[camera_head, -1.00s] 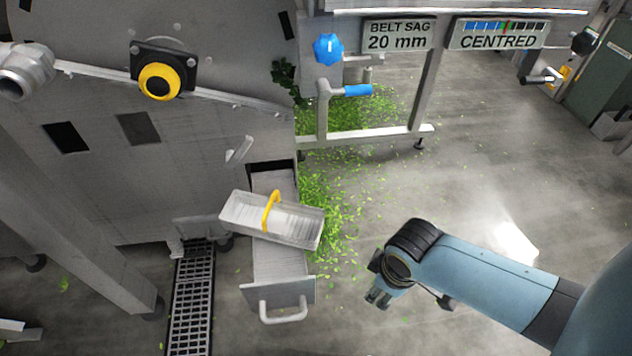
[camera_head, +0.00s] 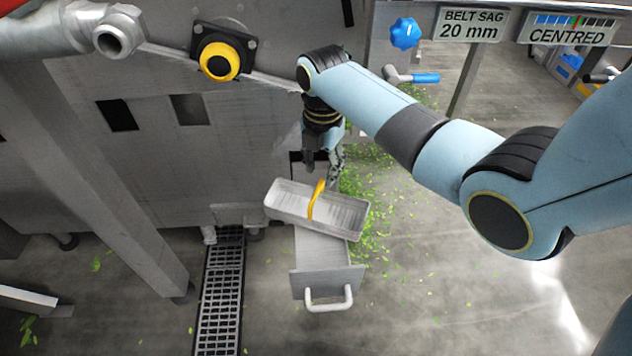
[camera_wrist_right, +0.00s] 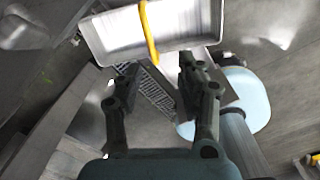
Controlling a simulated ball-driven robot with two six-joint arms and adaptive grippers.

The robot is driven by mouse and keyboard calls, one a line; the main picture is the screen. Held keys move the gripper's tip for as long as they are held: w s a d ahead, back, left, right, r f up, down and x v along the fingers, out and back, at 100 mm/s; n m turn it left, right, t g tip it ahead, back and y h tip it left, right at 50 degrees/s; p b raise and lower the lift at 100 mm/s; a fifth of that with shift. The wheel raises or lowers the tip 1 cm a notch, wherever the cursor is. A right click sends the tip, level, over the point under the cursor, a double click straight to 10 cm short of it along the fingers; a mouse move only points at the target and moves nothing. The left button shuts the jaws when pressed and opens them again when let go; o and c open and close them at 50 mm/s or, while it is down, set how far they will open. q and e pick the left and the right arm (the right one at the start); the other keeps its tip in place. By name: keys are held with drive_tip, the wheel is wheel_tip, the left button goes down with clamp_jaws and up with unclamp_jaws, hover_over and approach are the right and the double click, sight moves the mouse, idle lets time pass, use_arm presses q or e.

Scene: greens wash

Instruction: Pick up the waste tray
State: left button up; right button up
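The waste tray (camera_head: 345,212) is a shallow pale grey tray with a yellow handle (camera_head: 316,199) arched over its middle. It rests at an angle across the open drawer (camera_head: 325,252) below the machine. My right gripper (camera_head: 325,172) points down just behind and above the tray, close to the yellow handle. In the right wrist view the gripper's fingers (camera_wrist_right: 158,75) are spread apart with nothing between them. The tray (camera_wrist_right: 190,20) and its handle lie beyond the fingertips there. My left gripper is not seen.
The machine's grey wall (camera_head: 170,155) stands behind the drawer, with a yellow-ringed black knob (camera_head: 219,61) on it. A floor drain grate (camera_head: 220,300) runs left of the drawer. Green leaf bits (camera_head: 375,215) litter the floor at right. A blue handle (camera_head: 425,78) juts out above.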

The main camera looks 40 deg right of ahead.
sight(316, 191)
drive_tip(key=shift+w+d+r+n, duration=0.1)
drive_tip(key=shift+w+r+n, duration=0.05)
drive_tip(key=shift+w+n, duration=0.8)
wheel_tip(316, 191, down, 5)
drive_tip(key=b, duration=0.2)
drive_tip(key=shift+b, duration=0.3)
drive_tip(key=shift+f, duration=0.45)
wheel_tip(316, 191, down, 4)
drive_tip(key=b, duration=0.2)
drive_tip(key=shift+s+b, duration=0.1)
drive_tip(key=shift+b, duration=0.2)
drive_tip(key=shift+f, duration=0.45)
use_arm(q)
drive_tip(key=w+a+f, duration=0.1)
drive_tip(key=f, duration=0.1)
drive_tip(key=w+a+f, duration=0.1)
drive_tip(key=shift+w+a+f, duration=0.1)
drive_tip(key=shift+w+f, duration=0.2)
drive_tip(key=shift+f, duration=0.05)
use_arm(e)
drive_tip(key=shift+r, duration=0.1)
clamp_jaws()
